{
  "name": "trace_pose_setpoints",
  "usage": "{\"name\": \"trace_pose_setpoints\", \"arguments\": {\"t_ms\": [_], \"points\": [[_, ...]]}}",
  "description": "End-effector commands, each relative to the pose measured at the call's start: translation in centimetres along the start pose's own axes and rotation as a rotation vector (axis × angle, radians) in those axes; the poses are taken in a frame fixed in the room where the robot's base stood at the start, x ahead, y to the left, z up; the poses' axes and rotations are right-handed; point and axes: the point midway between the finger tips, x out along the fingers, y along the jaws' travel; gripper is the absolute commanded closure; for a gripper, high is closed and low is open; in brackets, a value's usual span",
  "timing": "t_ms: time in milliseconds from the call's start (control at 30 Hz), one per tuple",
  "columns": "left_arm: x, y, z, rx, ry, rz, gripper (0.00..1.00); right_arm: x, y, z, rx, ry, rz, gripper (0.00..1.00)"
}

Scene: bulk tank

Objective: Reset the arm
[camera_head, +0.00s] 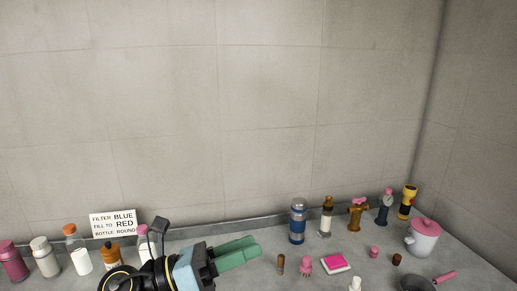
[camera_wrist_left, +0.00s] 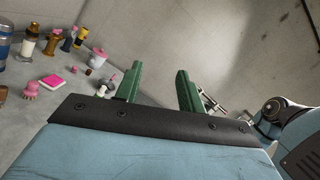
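My left gripper (camera_head: 252,247) reaches in from the bottom left of the head view, its green fingers pointing right above the counter. In the left wrist view the two green fingers (camera_wrist_left: 158,90) stand well apart with nothing between them. The gripper is open and touches no object that I can see. My right gripper cannot be made out in the head view. Part of an arm of mine shows at the right of the left wrist view, but no right fingers are clear there.
The grey counter (camera_head: 335,248) meets a tiled wall. A sign (camera_head: 113,223) and several bottles stand at the left. A blue bottle (camera_head: 298,222), a brown valve (camera_head: 357,213), a pink-lidded white pot (camera_head: 423,237), a pink sponge (camera_head: 336,263) and a dark pan (camera_head: 416,283) are at the right.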

Motion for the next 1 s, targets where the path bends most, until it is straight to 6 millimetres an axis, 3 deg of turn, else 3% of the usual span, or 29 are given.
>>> {"name": "trace_pose_setpoints", "arguments": {"t_ms": [100, 200, 367, 500, 633, 800, 1000], "points": [[-1.5, 0.6, 2.7, -0.302, -0.308, 0.085, 0.61, 0.0, 0.0, 0.0, 0.0, 0.0, 0.0, 0.56], [-4.2, 2.5, 4.0, -0.563, -0.55, 0.176, 0.61, 0.0, 0.0, 0.0, 0.0, 0.0, 0.0, 0.56], [-10.3, 6.3, 2.5, -0.991, -0.913, 0.357, 0.61, 0.0, 0.0, 0.0, 0.0, -0.001, 0.0, 0.56], [-16.4, 8.6, -2.5, -1.356, -1.206, 0.557, 0.61, 0.0, 0.0, 0.0, 0.0, -0.001, 0.0, 0.56], [-21.5, 8.4, -9.2, -1.669, -1.451, 0.778, 0.61, 0.0, 0.1, 0.1, 0.0, -0.001, 0.001, 0.56], [-25.7, 5.5, -16.8, -1.958, -1.675, 1.052, 0.61, 0.0, 0.2, 0.1, -0.001, -0.001, 0.002, 0.56], [-28.5, 0.6, -22.8, -2.166, -1.838, 1.338, 0.61, 0.0, 0.2, 0.1, -0.001, -0.001, 0.003, 0.56]]}}
